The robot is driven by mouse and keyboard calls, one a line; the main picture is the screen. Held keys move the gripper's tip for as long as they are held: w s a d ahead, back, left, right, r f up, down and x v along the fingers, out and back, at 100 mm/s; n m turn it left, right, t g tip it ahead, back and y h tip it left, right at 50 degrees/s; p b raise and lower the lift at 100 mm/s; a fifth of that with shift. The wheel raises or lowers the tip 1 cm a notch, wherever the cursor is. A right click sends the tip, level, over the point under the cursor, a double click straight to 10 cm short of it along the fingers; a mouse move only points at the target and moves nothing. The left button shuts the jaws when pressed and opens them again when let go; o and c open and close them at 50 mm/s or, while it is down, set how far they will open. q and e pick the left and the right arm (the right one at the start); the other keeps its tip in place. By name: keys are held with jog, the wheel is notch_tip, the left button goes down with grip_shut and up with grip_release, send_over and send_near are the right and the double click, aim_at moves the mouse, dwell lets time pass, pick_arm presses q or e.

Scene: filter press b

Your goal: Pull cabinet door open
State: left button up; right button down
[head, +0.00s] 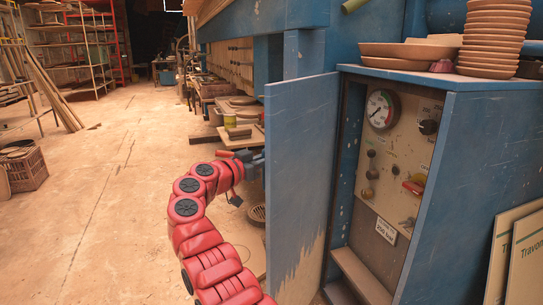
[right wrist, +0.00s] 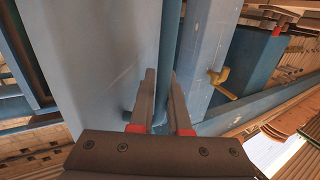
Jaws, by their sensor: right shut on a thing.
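The blue cabinet door (head: 300,190) stands open, swung out to the left of the cabinet (head: 470,170), and the control panel (head: 395,150) inside shows. My right arm curves up from the bottom in the head view. My right gripper (head: 256,158) is at the door's left side, its tips partly hidden by the door. In the right wrist view my right gripper (right wrist: 161,108) has its fingers on either side of a narrow blue upright part of the door (right wrist: 170,50). I cannot tell whether this part is a handle or the edge. My left gripper is not in view.
Stacked clay plates (head: 495,35) stand on the cabinet top. Boards (head: 515,255) lean at the lower right. A cluttered workbench (head: 235,110) stands behind the door. The floor (head: 95,200) to the left is mostly clear, with a crate (head: 25,170) at the far left.

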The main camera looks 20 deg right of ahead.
jog(key=shift+f, duration=0.1)
dwell(0.3)
jog(key=c, duration=1.2)
grip_release()
jog(key=shift+w, duration=0.1)
jog(key=shift+o, duration=0.2)
jog(key=p+v, duration=0.3)
jog(key=v, duration=1.4)
jog(key=shift+a, duration=0.25)
jog(key=shift+f, duration=0.1)
jog(key=shift+c, duration=0.2)
